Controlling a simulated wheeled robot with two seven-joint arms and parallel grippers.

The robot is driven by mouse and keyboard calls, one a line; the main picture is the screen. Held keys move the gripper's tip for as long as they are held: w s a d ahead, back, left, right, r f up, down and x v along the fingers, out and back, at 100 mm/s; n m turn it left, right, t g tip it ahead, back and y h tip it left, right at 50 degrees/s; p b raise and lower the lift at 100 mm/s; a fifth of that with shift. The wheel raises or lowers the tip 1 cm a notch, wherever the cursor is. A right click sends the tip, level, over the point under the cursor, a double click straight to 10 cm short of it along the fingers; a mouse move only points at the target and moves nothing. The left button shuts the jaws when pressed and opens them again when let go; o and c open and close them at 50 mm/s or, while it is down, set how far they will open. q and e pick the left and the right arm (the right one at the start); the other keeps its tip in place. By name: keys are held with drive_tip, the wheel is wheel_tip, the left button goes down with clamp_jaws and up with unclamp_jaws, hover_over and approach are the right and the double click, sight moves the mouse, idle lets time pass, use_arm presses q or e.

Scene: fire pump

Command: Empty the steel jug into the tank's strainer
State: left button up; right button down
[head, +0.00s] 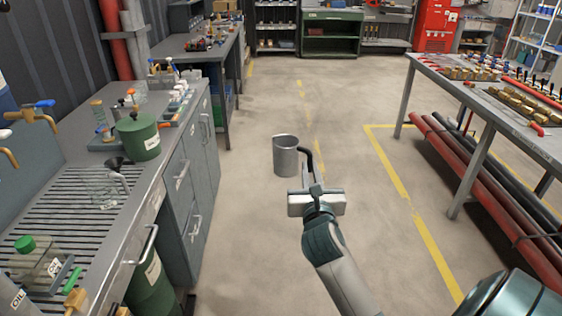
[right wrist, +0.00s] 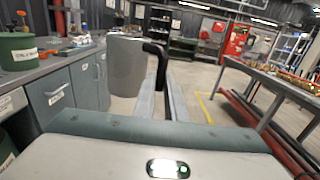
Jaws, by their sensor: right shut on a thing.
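The steel jug (head: 286,155) is a plain grey cylinder with a black handle, held over the open floor right of the left bench. My right gripper (head: 313,180) is shut on that handle. The jug looks about upright; its contents cannot be made out. In the right wrist view the jug (right wrist: 126,66) hangs left of the fingers (right wrist: 160,88). A green labelled tank (head: 138,137) stands on the left bench, well left of the jug. A dark funnel-like piece (head: 114,163) is near it; I cannot tell whether it is the strainer. My left gripper is out of view.
The left bench has a slatted drain area (head: 60,215) with a clear jug (head: 105,188), a brass tap (head: 35,122) and a green-capped bottle (head: 38,258). A table of brass parts (head: 490,85) stands right, red pipes (head: 470,175) beneath. The middle floor is free.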

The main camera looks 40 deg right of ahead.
drive_tip(key=s+a+f+n+t+y, duration=0.1)
drive_tip(key=s+a+f+n+y, duration=0.1)
drive_tip(key=a, duration=0.6)
drive_tip(key=s+a+f+n+t+y, duration=0.1)
drive_tip(key=s+a+y, duration=0.3)
drive_tip(key=a, duration=0.5)
drive_tip(key=s+a+f+n+t+y, duration=0.1)
drive_tip(key=s+a+f+n+y, duration=0.2)
drive_tip(key=a, duration=0.5)
drive_tip(key=shift+s+a+n+y, duration=0.25)
drive_tip(key=shift+s+y, duration=0.25)
drive_tip(key=shift+s, duration=0.45)
drive_tip(key=shift+f, duration=0.1)
drive_tip(key=shift+d, duration=0.1)
